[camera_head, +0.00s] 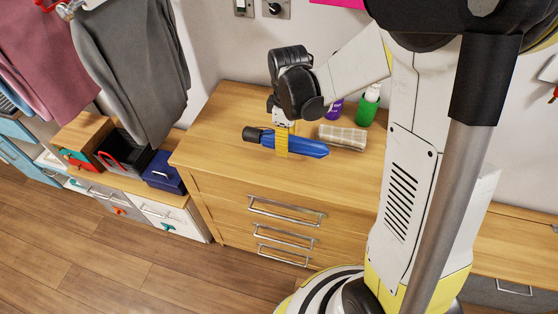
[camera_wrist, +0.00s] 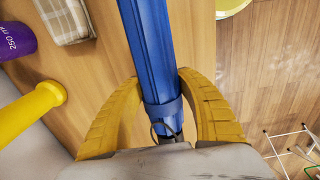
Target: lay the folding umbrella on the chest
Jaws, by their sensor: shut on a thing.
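The folding umbrella (camera_head: 308,147), blue with a dark handle end, is between the yellow fingers of my gripper (camera_head: 282,142). It lies level across the view, over the top of the wooden chest (camera_head: 225,120). I cannot tell whether it touches the top. In the wrist view the umbrella (camera_wrist: 152,45) runs away from my gripper (camera_wrist: 160,85), whose fingers close on both its sides. The chest top (camera_wrist: 115,60) shows beneath it, with the floor to the right.
A folded checked cloth (camera_head: 343,136) lies just right of the umbrella. A purple bottle (camera_head: 334,108) and a green bottle (camera_head: 368,105) stand behind it. A yellow object (camera_wrist: 30,110) shows in the wrist view. The chest's left and front top is clear.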

